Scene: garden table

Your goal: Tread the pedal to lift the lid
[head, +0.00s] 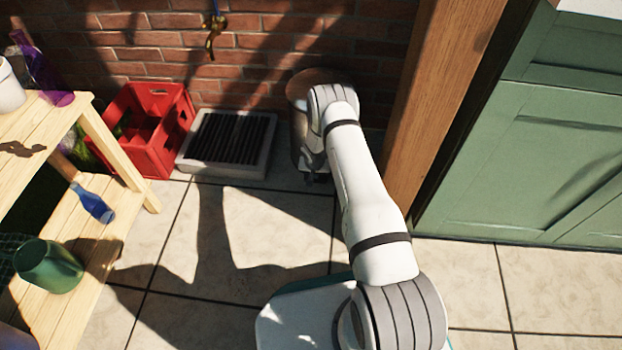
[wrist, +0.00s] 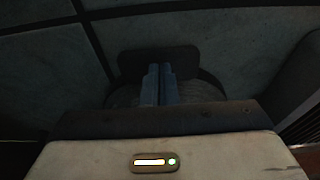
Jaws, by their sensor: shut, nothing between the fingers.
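A round metal pedal bin (head: 299,125) stands against the brick wall in the head view, partly hidden behind my arm. Its brownish round lid (head: 312,76) appears to lie down on the bin. In the wrist view, a dark rounded plate that looks like the pedal (wrist: 185,58) lies just beyond my fingertips. My gripper (wrist: 159,70) is shut and empty, its two fingers side by side and overlapping the plate in the picture. I cannot tell whether they touch it. In the head view my arm hides most of the gripper and the pedal.
A grated drain tray (head: 186,165) and a red crate (head: 147,160) stand left of the bin. A wooden post (head: 435,100) and a green cabinet (head: 550,160) stand to the right. A wooden shelf table (head: 104,135) is at the left. The tiled floor (head: 270,220) in front is clear.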

